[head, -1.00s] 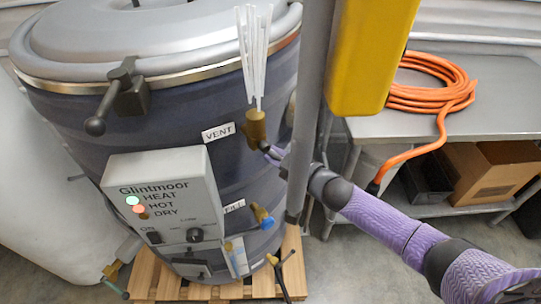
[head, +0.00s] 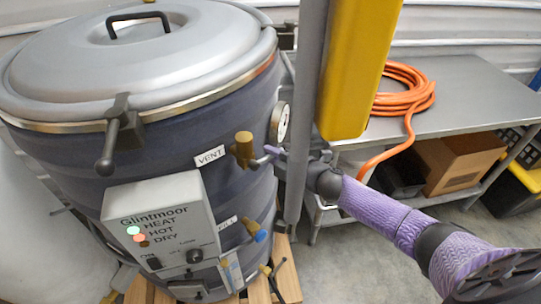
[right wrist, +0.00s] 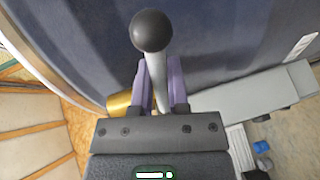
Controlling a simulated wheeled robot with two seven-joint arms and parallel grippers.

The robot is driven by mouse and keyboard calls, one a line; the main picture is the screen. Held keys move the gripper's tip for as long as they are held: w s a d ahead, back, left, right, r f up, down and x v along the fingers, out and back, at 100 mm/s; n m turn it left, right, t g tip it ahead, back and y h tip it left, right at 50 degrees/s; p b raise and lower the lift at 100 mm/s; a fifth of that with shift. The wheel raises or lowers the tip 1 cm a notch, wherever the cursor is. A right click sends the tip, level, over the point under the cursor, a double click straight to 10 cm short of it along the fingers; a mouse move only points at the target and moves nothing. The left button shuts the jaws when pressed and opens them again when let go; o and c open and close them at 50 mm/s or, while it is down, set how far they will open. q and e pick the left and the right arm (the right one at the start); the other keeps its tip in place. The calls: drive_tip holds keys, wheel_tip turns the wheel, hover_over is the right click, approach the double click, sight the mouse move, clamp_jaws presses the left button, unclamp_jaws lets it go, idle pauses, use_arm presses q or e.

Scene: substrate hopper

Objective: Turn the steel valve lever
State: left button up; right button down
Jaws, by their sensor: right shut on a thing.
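The steel valve lever (head: 259,161) sticks out from the brass vent valve (head: 243,147) beside the VENT label on the dark drum. In the right wrist view the lever (right wrist: 157,70) ends in a black ball knob (right wrist: 152,31), which stands out beyond my fingers. My right gripper (head: 271,152) is shut on the lever, its purple fingers (right wrist: 162,85) on either side of it. Part of the brass valve (right wrist: 119,103) shows at the left of the fingers. No white jet shows above the valve. My left gripper is out of view.
A lid clamp with a black ball handle (head: 106,162) and a control box (head: 160,225) are on the drum's front. A round gauge (head: 280,122) sits right of the valve. A grey post and yellow block (head: 355,70) stand close to my right arm.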

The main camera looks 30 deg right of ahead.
drive_tip(key=shift+r+n, duration=0.3)
drive_tip(key=shift+n, duration=0.2)
drive_tip(key=shift+r, duration=0.1)
drive_tip(key=c, duration=0.6)
unclamp_jaws()
drive_tip(key=shift+c, duration=0.2)
drive_tip(key=shift+p, duration=0.3)
drive_tip(key=v, duration=1)
drive_tip(key=shift+p, duration=0.4)
